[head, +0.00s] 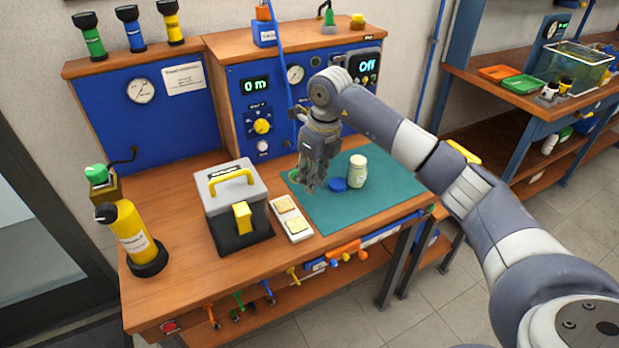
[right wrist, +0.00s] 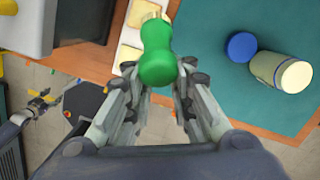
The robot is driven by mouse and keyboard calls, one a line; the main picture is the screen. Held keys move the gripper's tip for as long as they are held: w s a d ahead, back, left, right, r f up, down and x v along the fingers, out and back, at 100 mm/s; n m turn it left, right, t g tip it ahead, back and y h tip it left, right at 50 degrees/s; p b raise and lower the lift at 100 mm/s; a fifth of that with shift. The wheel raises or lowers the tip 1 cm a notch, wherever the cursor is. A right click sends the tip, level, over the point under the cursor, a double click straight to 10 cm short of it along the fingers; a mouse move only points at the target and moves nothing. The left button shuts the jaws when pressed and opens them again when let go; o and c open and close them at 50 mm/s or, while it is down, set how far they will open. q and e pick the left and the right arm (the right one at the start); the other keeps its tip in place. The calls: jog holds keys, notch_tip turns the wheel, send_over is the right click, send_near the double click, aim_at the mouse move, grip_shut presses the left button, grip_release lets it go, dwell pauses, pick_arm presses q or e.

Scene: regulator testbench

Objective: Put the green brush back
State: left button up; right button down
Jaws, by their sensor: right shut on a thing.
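The green brush (right wrist: 158,55) has a smooth, rounded green handle in the right wrist view. My right gripper (head: 312,185) is shut on it above the left part of the green mat (head: 375,205). In the right wrist view the fingers stand on both sides of the handle, and the brush's far end is near the white tray's yellow pads. A small bit of green shows beside the gripper in the head view. The bristles are hard to make out. My left gripper (right wrist: 42,104) seems to show small at the left of the right wrist view, its jaws unclear.
A blue lid (head: 338,184) and a jar (head: 357,171) stand on the mat, right of the gripper. The white tray (head: 291,218) and a grey toolbox (head: 236,200) are to the left. Colored tools (head: 268,291) hang along the bench's front edge. The gauge panel (head: 290,95) stands behind.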

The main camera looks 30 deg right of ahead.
pick_arm(q)
jog(key=shift+d, duration=0.3)
